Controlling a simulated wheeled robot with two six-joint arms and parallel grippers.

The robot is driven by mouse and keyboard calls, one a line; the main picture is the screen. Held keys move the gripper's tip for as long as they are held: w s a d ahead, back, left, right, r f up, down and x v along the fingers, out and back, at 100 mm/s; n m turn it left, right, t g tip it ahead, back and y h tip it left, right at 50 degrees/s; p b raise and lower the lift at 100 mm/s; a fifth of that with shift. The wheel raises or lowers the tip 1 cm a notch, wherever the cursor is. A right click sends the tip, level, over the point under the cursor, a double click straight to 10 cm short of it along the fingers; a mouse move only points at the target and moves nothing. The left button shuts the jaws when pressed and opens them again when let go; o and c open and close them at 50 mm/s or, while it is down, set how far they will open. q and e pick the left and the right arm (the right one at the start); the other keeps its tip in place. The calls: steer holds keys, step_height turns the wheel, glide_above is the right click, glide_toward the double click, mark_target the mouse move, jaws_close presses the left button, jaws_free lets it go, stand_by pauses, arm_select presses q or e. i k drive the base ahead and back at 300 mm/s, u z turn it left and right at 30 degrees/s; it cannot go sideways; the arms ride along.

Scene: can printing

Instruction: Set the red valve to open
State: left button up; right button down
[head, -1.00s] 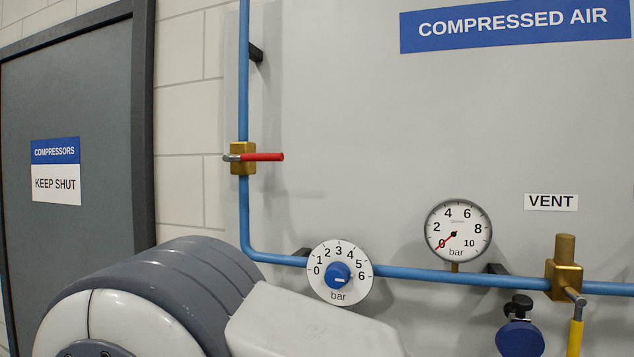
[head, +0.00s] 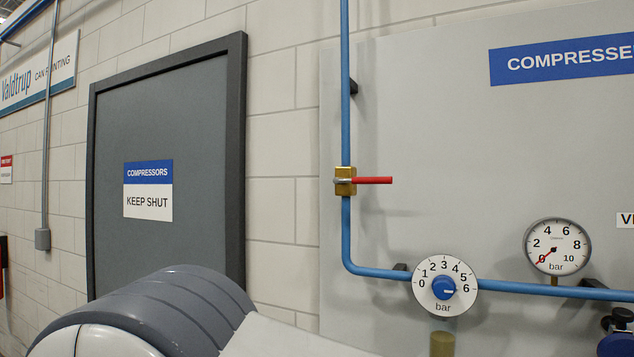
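The red valve is a brass body (head: 346,173) on the vertical blue pipe (head: 346,90), with a red lever handle (head: 372,180). The lever points right, level, across the vertical pipe. The gauge (head: 557,247) has its red needle at 0 bar. One of my arms fills the lower left of the head view. Neither of my grippers shows, and nothing touches the lever.
A round dial with a blue knob (head: 444,288) sits on the pipe below the valve. A grey door (head: 170,240) marked "KEEP SHUT" is at left. The wall panel around the lever is clear. A dark blue knob (head: 616,340) shows at lower right.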

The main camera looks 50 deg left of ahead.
mark_target(375, 180)
steer(key=u, duration=2.55)
steer(key=k, duration=0.8)
steer(key=z, duration=1)
steer(key=i, duration=1)
steer(key=u, duration=0.6)
steer(key=k, duration=0.85)
steer(key=z, duration=0.45)
steer(key=i, duration=0.55)
